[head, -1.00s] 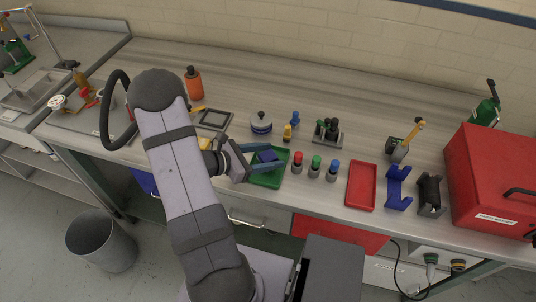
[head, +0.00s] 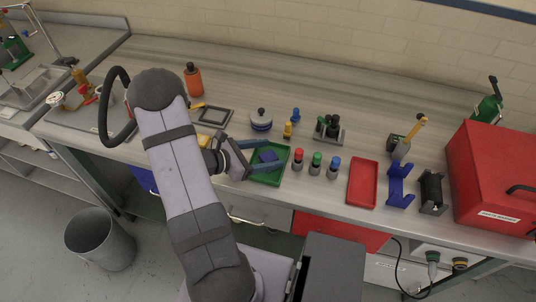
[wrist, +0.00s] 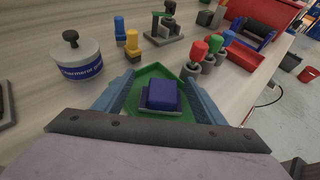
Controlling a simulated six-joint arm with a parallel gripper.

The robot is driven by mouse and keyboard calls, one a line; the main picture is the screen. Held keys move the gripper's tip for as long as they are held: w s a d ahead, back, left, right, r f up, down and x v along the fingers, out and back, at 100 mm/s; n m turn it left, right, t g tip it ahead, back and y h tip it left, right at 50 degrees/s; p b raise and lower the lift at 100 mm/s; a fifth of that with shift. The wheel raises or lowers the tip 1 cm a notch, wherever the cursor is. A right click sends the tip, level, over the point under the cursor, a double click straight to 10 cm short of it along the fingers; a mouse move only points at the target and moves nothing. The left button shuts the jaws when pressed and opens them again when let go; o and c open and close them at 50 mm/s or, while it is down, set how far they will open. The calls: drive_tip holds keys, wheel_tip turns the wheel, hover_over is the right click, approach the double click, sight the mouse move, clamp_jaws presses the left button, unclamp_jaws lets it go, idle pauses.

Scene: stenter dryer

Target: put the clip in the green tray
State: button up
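The clip, a small dark blue block (head: 267,156), lies in the green tray (head: 284,153). In the wrist view the clip (wrist: 163,96) sits on the floor of the green tray (wrist: 180,72), with a grey part around its base. My gripper (head: 282,158) is over the tray with one blue finger on each side of the clip. In the wrist view my gripper (wrist: 160,76) is open, and green tray floor shows between the clip and the fingers.
Red, green and blue capped pegs (head: 316,163) stand just right of the tray. A red tray (head: 362,184) lies beyond them. A white jar (head: 261,120) and small yellow and blue pieces (head: 288,129) stand behind.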

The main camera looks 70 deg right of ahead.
drive_tip(key=shift+s+a, duration=0.25)
drive_tip(key=shift+s, duration=0.05)
drive_tip(key=shift+r+p, duration=0.65)
drive_tip(key=shift+r, duration=0.05)
drive_tip(key=b+v, duration=0.3)
drive_tip(key=v, duration=0.7)
drive_tip(key=shift+w+a, duration=0.15)
drive_tip(key=shift+w, duration=0.3)
drive_tip(key=shift+w+a+r, duration=0.25)
drive_tip(key=shift+w+a, duration=0.1)
drive_tip(key=shift+a, duration=0.05)
drive_tip(key=w+a+m+t+y, duration=0.3)
drive_tip(key=a, duration=0.8)
drive_tip(key=w+a+f+m+t+y, duration=0.1)
drive_tip(key=w+a+m+t+y, duration=0.2)
drive_tip(key=a, duration=0.8)
drive_tip(key=w+a+f+m+t+y, duration=0.1)
drive_tip(key=w+a+m+t+y, duration=0.2)
drive_tip(key=a, duration=0.8)
drive_tip(key=shift+w+a+y, duration=0.3)
drive_tip(key=shift+y, duration=0.1)
drive_tip(key=shift+f, duration=0.1)
